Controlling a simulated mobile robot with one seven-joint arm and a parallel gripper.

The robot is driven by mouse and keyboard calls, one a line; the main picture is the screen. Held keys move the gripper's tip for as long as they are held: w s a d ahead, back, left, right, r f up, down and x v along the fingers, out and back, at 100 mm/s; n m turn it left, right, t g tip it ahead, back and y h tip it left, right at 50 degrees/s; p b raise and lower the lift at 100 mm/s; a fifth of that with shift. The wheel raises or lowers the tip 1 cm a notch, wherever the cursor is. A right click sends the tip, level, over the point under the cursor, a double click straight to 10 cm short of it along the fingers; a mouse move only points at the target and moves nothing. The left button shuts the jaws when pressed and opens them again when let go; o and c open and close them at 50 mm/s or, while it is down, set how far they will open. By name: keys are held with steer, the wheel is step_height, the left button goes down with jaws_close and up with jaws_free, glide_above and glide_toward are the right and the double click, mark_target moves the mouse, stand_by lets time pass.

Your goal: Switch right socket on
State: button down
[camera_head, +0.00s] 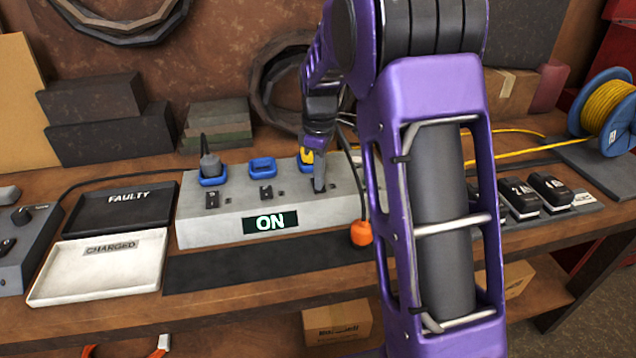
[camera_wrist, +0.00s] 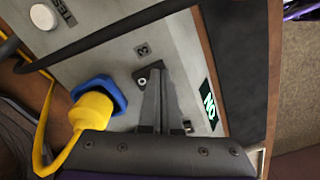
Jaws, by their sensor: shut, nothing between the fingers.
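A grey socket box (camera_head: 345,206) stands on the bench with blue sockets along its top and a lit display (camera_head: 270,222) reading ON. The right socket (camera_wrist: 122,90), by the label 3, holds a yellow plug (camera_head: 306,157), also seen in the wrist view (camera_wrist: 92,108). My gripper (camera_head: 319,186) is shut and empty, pointing down just in front of the right socket. In the wrist view its fingertips (camera_wrist: 154,74) are at the dark right switch (camera_wrist: 143,78), seeming to touch it. The fingers cover most of that switch, so its position cannot be told.
A grey plug (camera_head: 210,166) sits in the left socket; the middle socket (camera_head: 263,164) is empty. Black FAULTY (camera_head: 92,212) and white CHARGED (camera_head: 62,275) trays lie left. Batteries (camera_head: 551,188) stand right. A dark mat (camera_head: 235,271) is clear.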

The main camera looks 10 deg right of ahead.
step_height(320, 180, up, 7)
steer(key=p, duration=0.5)
stand_by(0.5)
